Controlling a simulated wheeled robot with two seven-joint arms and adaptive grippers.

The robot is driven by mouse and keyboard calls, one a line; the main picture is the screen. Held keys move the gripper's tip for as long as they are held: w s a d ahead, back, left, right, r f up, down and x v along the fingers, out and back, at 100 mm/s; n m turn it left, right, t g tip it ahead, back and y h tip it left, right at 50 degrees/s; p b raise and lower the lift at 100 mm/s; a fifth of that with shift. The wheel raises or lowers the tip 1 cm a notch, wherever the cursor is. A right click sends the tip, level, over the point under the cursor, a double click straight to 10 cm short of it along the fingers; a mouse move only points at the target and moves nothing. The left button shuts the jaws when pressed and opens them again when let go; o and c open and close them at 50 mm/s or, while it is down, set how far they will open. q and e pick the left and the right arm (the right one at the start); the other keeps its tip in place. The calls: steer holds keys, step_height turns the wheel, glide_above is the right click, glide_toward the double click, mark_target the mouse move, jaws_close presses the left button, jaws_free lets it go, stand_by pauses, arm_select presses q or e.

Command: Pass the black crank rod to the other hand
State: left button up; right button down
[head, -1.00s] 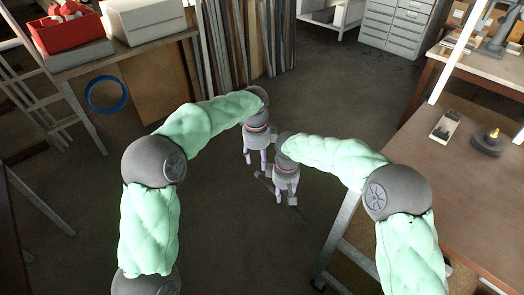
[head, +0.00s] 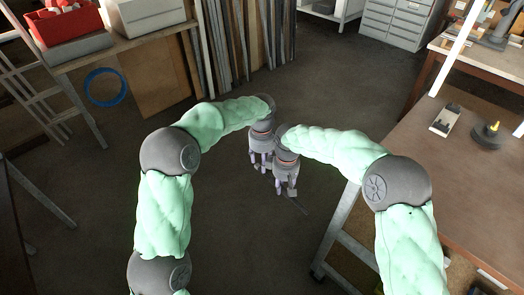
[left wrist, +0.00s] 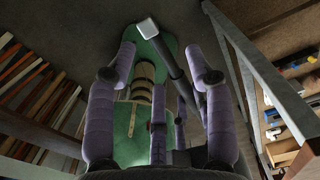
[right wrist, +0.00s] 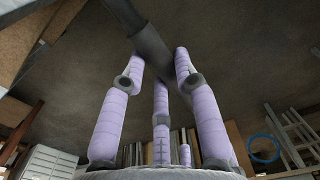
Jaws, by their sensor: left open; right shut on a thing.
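The black crank rod (head: 300,206) is a thin dark bar sticking out below my right gripper (head: 286,190) in the head view. My right gripper is shut on it; in the right wrist view the dark rod (right wrist: 150,42) slants between the fingertips. My left gripper (head: 260,166) is open, just left of and above the right one. In the left wrist view the rod (left wrist: 172,62), with a pale grey block at its end, slants between the spread left fingers (left wrist: 163,58). I cannot tell whether a left finger touches it. Part of the rod is hidden by fingers.
A brown workbench (head: 440,180) with a metal leg frame stands on the right, close to my right arm. Several upright boards (head: 235,45) lean at the back. A blue ring (head: 105,87) hangs at the left. The floor below the grippers is clear.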

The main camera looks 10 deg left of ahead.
arm_select(q)
steer(key=shift+f, duration=1.8)
jaws_close()
arm_select(e)
steer(key=c, duration=0.9)
jaws_free()
steer(key=shift+o, duration=0.2)
